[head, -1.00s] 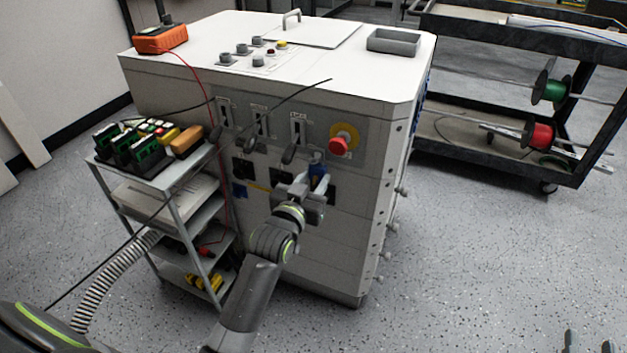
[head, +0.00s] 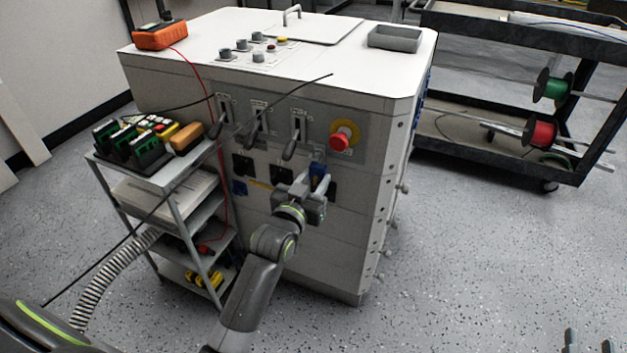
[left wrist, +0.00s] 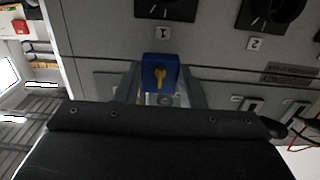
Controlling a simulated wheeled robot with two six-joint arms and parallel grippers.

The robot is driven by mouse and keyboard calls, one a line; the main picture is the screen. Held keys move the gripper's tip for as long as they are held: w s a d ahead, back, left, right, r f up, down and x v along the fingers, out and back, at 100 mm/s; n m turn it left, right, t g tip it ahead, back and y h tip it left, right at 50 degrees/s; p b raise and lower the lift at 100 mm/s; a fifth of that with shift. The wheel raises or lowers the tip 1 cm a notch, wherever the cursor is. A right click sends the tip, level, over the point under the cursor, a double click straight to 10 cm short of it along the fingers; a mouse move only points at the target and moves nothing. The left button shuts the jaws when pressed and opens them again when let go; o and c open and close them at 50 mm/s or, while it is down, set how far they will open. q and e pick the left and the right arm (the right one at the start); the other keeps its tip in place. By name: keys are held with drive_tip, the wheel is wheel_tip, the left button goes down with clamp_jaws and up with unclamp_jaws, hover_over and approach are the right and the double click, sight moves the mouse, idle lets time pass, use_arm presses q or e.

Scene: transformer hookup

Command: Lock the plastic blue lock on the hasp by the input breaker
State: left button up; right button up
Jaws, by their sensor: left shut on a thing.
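The blue plastic lock (head: 319,173) is at the front panel of the white cabinet, below the red knob (head: 340,142). My left gripper (head: 312,186) is shut on it. In the left wrist view the blue lock (left wrist: 160,66) sits between the two grey fingers, with a brass key in its face. The lock's shackle is hidden, so I cannot tell whether it passes through a hasp. A small grey piece (head: 317,156), possibly the hasp, shows just above the lock. My right gripper (head: 589,345) shows only its two fingertips at the bottom right, apart, over the floor.
Breaker levers (head: 258,135) line the panel above dark sockets (head: 242,165). A grey shelf cart (head: 182,181) stands close to the left of my left arm. A black trolley (head: 480,165) with wire spools stands at the right. The floor in front right is clear.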

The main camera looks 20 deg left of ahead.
use_arm(q)
drive_tip(key=shift+f, duration=0.4)
drive_tip(key=o, duration=1.2)
drive_tip(key=shift+c, duration=0.2)
drive_tip(key=shift+s+p, duration=0.4)
drive_tip(key=shift+s, duration=0.8)
drive_tip(key=shift+s+a, duration=0.1)
drive_tip(key=shift+s, duration=1.25)
